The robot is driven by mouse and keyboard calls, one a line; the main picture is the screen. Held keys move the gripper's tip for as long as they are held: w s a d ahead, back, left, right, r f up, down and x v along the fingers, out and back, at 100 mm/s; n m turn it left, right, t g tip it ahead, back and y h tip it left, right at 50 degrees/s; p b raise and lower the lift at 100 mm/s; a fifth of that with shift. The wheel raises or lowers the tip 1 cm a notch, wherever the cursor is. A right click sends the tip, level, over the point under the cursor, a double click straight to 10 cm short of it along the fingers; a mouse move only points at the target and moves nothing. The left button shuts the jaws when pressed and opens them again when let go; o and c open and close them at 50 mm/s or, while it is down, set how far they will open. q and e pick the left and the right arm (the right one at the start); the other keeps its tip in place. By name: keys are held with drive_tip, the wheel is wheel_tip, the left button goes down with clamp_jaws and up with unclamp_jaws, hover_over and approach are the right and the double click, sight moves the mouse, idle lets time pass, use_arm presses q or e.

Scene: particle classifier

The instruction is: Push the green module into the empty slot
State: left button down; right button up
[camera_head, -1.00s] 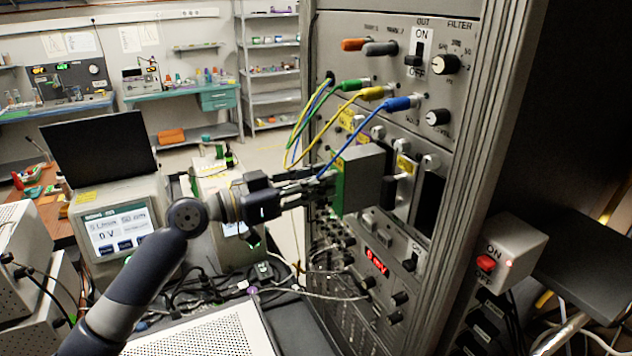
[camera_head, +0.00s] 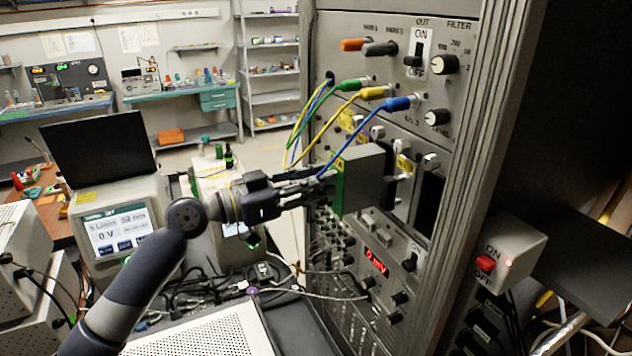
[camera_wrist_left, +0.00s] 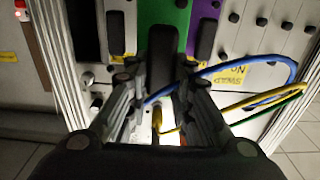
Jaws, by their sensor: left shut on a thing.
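The green module (camera_head: 362,178) is a grey box with a green front face, and it sticks out from the rack front. In the left wrist view its green front (camera_wrist_left: 164,13) carries a black upright handle (camera_wrist_left: 162,50). My left gripper (camera_head: 326,185) is shut on that handle, and its fingers (camera_wrist_left: 161,88) lie on either side of it. A dark upright opening (camera_head: 428,203) in the rack, which looks like the empty slot, is to the right of the module in the head view. The module's rear end is hidden. My right gripper is out of view.
Blue, yellow and green cables (camera_head: 342,152) hang in front of the rack close above my left gripper. A purple module (camera_wrist_left: 204,30) stands beside the green one. A perforated metal box (camera_head: 205,335) and loose cables lie below my arm.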

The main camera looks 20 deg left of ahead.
sight(360, 171)
use_arm(q)
drive_tip(key=shift+x, duration=5.3)
drive_tip(key=c, duration=1.3)
unclamp_jaws()
drive_tip(key=shift+d, duration=0.15)
drive_tip(key=shift+c, duration=0.2)
drive_tip(key=shift+f, duration=0.1)
drive_tip(key=shift+s+a, duration=0.2)
drive_tip(key=shift+a, duration=0.2)
drive_tip(key=v, duration=1.1)
drive_tip(key=shift+s, duration=0.1)
